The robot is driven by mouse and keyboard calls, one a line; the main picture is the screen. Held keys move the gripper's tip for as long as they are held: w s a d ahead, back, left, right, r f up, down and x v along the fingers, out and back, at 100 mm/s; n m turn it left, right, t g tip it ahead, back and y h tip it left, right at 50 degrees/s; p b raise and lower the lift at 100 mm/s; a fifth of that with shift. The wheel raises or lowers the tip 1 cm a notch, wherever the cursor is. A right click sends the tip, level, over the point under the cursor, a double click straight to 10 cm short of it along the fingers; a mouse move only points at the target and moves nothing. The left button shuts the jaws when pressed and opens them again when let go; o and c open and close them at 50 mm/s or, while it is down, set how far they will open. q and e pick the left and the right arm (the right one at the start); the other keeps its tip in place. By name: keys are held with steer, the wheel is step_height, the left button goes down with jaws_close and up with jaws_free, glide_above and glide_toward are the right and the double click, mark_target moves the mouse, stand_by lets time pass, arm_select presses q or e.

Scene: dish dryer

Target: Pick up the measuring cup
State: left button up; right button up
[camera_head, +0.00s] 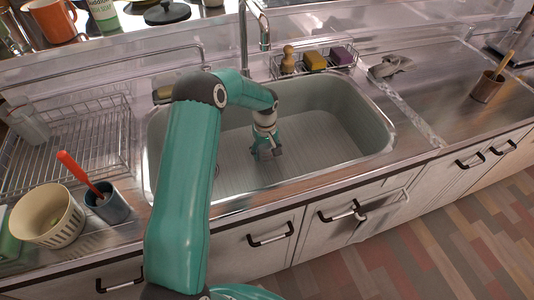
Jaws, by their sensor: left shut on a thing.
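My left gripper (267,150) is low inside the sink basin (335,142), near its middle. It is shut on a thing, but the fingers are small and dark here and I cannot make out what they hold. A clear, greyish cup (28,124), which may be the measuring cup, leans at the left end of the wire dish rack (85,140). It is well apart from my left gripper. My left arm crosses in front of the sink's left part and hides some of it. My right gripper is not in view.
The faucet (243,35) rises behind the sink. A wire caddy (315,64) holds a brush and sponges. The right counter (440,85) is mostly clear.

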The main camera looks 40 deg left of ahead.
arm_select(q)
steer(key=shift+r, duration=0.15)
stand_by(0.4)
steer(key=shift+r, duration=1.6)
steer(key=shift+s+a+b, duration=0.4)
steer(key=shift+s+a, duration=0.2)
steer(key=shift+s, duration=2.3)
steer(key=shift+s+a+b, duration=0.35)
steer(key=shift+s+a, duration=0.25)
steer(key=shift+s, duration=2.35)
steer(key=shift+s+a+b, duration=0.4)
steer(key=shift+s+a, duration=0.2)
steer(key=shift+s, duration=2.3)
steer(key=shift+c, duration=0.2)
